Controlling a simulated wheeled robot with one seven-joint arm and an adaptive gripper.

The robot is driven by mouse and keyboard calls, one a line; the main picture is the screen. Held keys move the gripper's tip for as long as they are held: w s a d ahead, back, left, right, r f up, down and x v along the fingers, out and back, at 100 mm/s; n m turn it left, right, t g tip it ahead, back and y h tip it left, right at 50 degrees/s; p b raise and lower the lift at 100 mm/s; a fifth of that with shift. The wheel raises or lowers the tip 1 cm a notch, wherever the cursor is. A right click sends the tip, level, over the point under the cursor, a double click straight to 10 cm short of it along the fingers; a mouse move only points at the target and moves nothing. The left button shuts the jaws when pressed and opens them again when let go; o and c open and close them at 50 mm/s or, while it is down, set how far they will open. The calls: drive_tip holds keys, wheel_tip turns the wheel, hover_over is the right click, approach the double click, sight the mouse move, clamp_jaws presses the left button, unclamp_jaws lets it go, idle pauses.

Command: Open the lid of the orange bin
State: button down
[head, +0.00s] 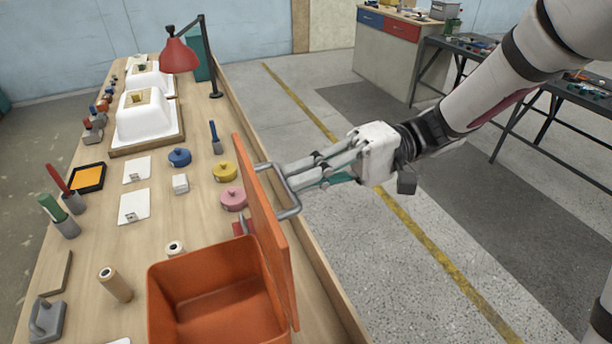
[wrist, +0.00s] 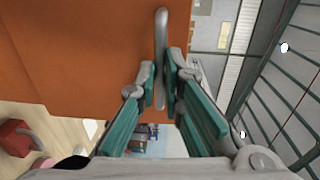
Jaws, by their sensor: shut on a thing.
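The orange bin (head: 215,309) stands at the near end of the wooden bench, and its open inside is visible. Its orange lid (head: 264,228) stands roughly upright along the bin's right side, raised off the opening. A grey bar handle (head: 288,211) sticks out from the lid's right face. My gripper (head: 277,177) reaches in from the right and is shut on this handle. In the wrist view the teal-padded fingers (wrist: 160,87) close on both sides of the handle (wrist: 161,30), with the orange lid (wrist: 70,50) behind it.
Pink (head: 233,198), yellow (head: 225,171) and blue (head: 179,157) round pots stand on the bench beyond the bin. A wooden cylinder (head: 115,284) stands left of the bin. A red lamp (head: 180,56) and white tub shells (head: 146,116) are farther back. Open floor lies right of the bench.

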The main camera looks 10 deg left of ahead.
drive_tip(key=c, duration=1.8)
unclamp_jaws()
drive_tip(key=shift+s+f+h, duration=0.1)
drive_tip(key=shift+f+h, duration=0.2)
drive_tip(key=shift+f, duration=0.35)
drive_tip(key=shift+o, duration=0.6)
drive_tip(key=shift+r, duration=0.15)
drive_tip(key=shift+r, duration=0.1)
drive_tip(key=v, duration=1.2)
drive_tip(key=s+d+r+m+t+h, duration=0.1)
drive_tip(key=s+d+m+t+h, duration=0.5)
drive_tip(key=s+d+t+h, duration=0.8)
drive_tip(key=shift+s+d+r, duration=0.15)
drive_tip(key=shift+s+r, duration=0.25)
